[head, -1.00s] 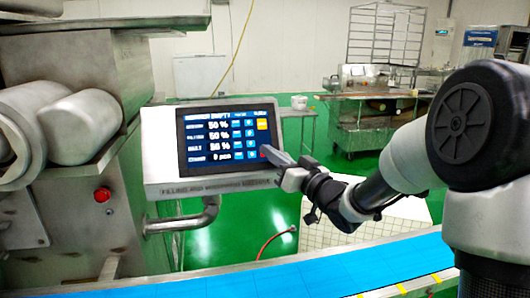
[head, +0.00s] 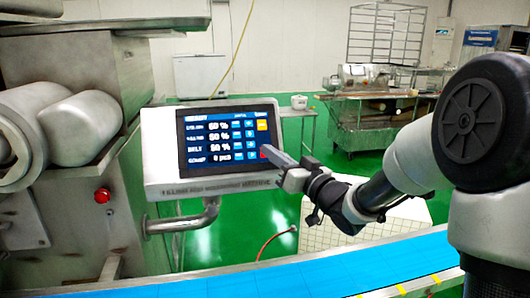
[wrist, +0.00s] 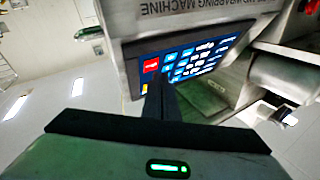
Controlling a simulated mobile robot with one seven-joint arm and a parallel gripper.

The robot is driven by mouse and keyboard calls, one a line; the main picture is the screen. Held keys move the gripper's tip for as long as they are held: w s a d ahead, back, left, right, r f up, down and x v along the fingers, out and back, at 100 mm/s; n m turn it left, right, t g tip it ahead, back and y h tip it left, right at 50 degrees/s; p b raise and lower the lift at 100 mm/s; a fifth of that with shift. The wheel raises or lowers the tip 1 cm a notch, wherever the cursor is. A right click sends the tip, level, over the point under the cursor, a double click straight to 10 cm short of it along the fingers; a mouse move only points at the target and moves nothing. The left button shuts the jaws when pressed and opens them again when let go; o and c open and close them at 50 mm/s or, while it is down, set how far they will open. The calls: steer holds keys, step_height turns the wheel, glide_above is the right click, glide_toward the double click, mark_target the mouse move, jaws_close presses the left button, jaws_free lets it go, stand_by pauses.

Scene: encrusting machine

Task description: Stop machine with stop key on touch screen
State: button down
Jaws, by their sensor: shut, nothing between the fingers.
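The touch screen (head: 205,160) is lit dark blue, with white rows of values and a column of blue keys. It sits in a grey metal panel housing. The stop key, a red key, shows partly at its lower right edge in the head view and more fully in the wrist view (wrist: 151,65). My gripper (head: 268,151) is shut and empty, its fingertips at the screen's lower right corner by the red key. In the wrist view the dark fingers (wrist: 160,82) end just beside the red key; I cannot tell whether they touch it.
A yellow key (head: 262,124) is above the red one. A red button (head: 102,195) is on the machine body at left. A blue conveyor belt (head: 250,282) runs along the front, below my arm. A metal pipe (head: 185,223) is under the panel. Green floor lies behind.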

steer(key=shift+r, duration=0.1)
steer(key=s+r+p, duration=0.1)
steer(key=s, duration=0.1)
steer(key=s+d+r+p, duration=0.1)
steer(key=s, duration=0.1)
steer(key=shift+d+r, duration=0.1)
steer(key=shift+r, duration=0.1)
stand_by(0.6)
